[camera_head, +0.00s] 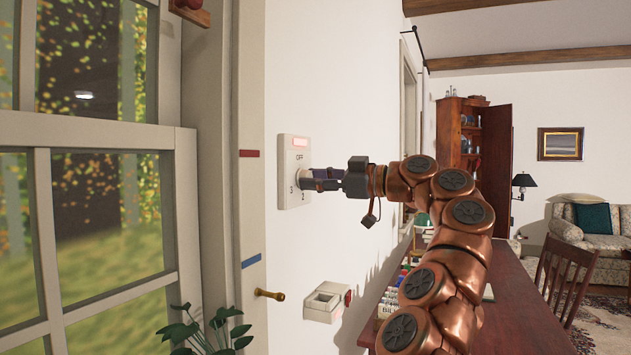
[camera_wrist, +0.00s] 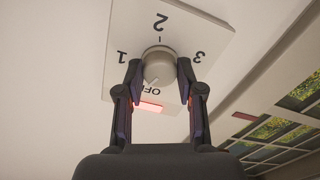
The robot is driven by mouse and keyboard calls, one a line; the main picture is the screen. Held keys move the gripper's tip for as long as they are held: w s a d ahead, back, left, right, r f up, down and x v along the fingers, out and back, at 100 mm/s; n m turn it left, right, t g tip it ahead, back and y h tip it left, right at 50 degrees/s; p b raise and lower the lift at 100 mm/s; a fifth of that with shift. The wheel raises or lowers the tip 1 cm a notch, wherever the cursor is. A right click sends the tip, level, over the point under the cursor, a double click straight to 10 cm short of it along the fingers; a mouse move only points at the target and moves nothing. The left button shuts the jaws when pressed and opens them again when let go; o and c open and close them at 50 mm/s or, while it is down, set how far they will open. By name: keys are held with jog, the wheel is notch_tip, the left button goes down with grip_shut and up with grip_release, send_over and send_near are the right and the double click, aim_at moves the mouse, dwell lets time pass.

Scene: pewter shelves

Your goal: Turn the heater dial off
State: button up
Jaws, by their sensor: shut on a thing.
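The heater control is a white wall plate (camera_head: 290,160) marked OFF, 2 and 3, with a round pale dial (camera_head: 299,178) on it. In the wrist view the plate (camera_wrist: 190,25) appears upside down, with 2 at the top, 1 at left, 3 at right and OFF below. The grey dial (camera_wrist: 158,68) sits between the two fingertips of my gripper (camera_head: 306,180), which is shut on it from both sides. A small mark shows low on the dial near OFF, but its exact setting is hard to tell. A pinkish-red light (camera_wrist: 148,107) glows on the plate.
A window (camera_head: 90,190) and door frame stand left of the plate. Below are a small white wall box (camera_head: 326,301), a brass handle (camera_head: 270,295) and a plant (camera_head: 205,330). A wooden table (camera_head: 515,305) stands at right. The wall around the plate is clear.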

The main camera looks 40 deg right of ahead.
jog(key=shift+n, duration=2.3)
jog(key=o, duration=1.2)
jog(key=shift+c, duration=0.2)
jog(key=v, duration=1.2)
